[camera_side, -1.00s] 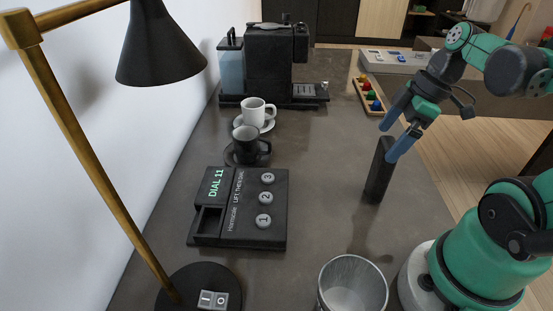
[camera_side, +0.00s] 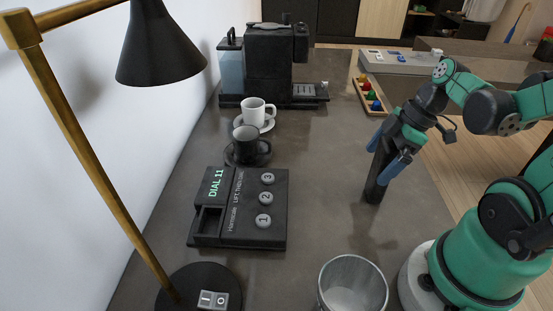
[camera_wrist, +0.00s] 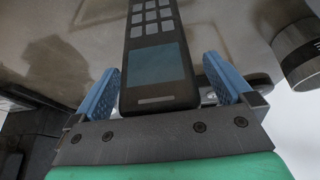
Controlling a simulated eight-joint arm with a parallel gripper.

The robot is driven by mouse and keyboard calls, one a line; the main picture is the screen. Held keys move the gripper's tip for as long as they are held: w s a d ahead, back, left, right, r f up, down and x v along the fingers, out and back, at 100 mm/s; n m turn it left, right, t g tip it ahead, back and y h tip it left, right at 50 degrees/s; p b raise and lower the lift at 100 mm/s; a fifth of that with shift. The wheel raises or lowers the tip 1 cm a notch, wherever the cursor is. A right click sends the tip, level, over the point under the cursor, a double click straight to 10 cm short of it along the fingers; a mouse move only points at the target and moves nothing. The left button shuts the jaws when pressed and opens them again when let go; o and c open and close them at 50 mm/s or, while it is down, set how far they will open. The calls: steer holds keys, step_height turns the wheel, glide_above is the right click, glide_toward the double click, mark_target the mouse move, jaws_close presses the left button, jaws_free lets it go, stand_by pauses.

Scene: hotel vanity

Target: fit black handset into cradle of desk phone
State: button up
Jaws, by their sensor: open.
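The black handset (camera_side: 376,181) stands upright on the counter, right of the middle. In the wrist view its keypad and screen face (camera_wrist: 157,64) sits between the two blue fingers. My gripper (camera_side: 387,165) is open around the upper part of the handset; in the wrist view the gripper (camera_wrist: 162,90) shows a small gap beside the handset, at least on the right. The desk phone (camera_side: 255,207) lies on the counter to the left, marked DIAL 11, with buttons 1, 2 and 3. Its cradle (camera_side: 207,221) is an empty recess on its left side.
A desk lamp (camera_side: 160,50) is at the left. A black cup (camera_side: 247,146), a white cup (camera_side: 253,111) and a coffee machine (camera_side: 275,62) stand behind the phone. The counter between phone and handset is clear.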

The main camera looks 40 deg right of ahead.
jaws_close()
stand_by(0.3)
steer(key=shift+r, duration=0.1)
